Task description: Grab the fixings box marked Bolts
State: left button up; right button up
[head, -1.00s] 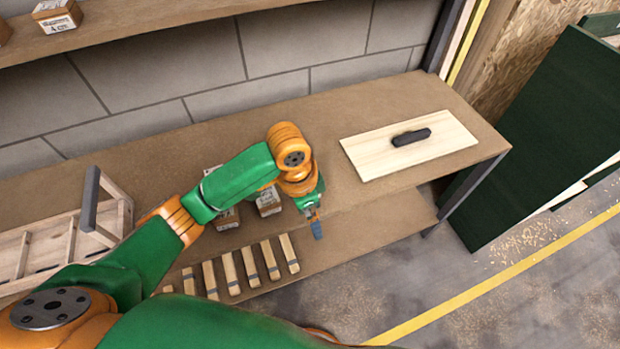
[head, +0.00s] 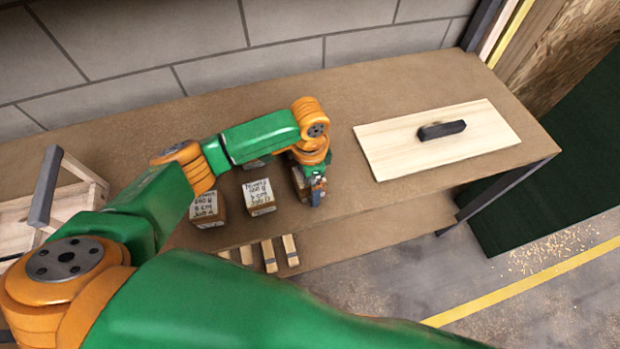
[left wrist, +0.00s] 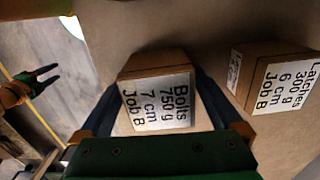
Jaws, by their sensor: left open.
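The fixings box marked Bolts (left wrist: 158,103) is a brown carton with a white label reading Bolts, 750 g, 7 cm, Job B. In the left wrist view it sits between the two dark fingers of my left gripper (left wrist: 157,84), which is open with one finger on each side. Whether the fingers touch it is unclear. In the head view my left gripper (head: 316,194) is low at the bench's front, partly hiding a brown box (head: 299,184). My right gripper (left wrist: 40,79) shows at the left of the wrist view, its fingers spread and empty.
A box marked Latches (left wrist: 280,80) stands close to the right in the wrist view. Other labelled boxes (head: 258,197) (head: 208,206) stand left of the gripper on the bench (head: 400,85). A pale board with a black handle (head: 388,152) lies to the right. A wooden carrier (head: 60,205) is at left.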

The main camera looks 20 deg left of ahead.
pick_arm(q)
jog(key=shift+s+r, duration=0.1)
jog(key=shift+s, duration=0.1)
jog(key=c, duration=0.8)
jog(key=shift+w, duration=0.15)
grip_shut()
